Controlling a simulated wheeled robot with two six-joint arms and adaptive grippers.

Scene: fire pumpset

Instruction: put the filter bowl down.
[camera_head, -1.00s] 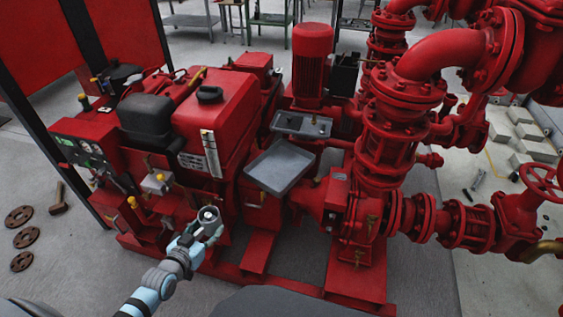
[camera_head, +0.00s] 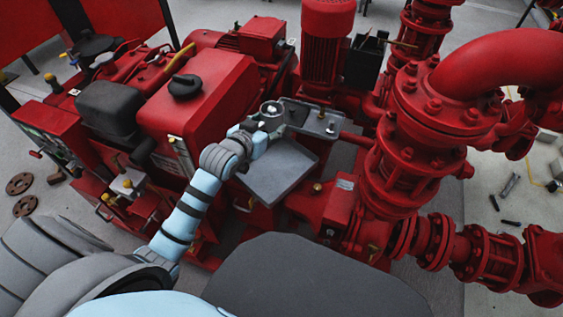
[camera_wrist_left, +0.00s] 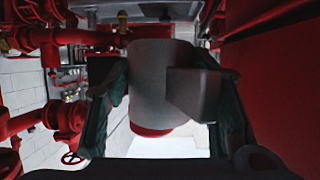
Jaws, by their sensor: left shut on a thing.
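The filter bowl (camera_head: 271,109) is a small grey cup. My left gripper (camera_head: 265,121) is shut on it and holds it near the left end of the small grey tray (camera_head: 318,124) on the pumpset. I cannot tell whether the bowl touches that tray. In the left wrist view the bowl (camera_wrist_left: 160,85) fills the middle between the two dark fingers (camera_wrist_left: 165,110). A larger flat grey tray (camera_head: 278,172) lies just in front, below the gripper. My right gripper is not in view.
The red engine tank (camera_head: 205,105) with a black cap stands left of my left forearm. A red vertical motor (camera_head: 327,40) rises behind the small tray. Thick red pipes and flanges (camera_head: 410,130) stand at the right. The larger tray looks empty.

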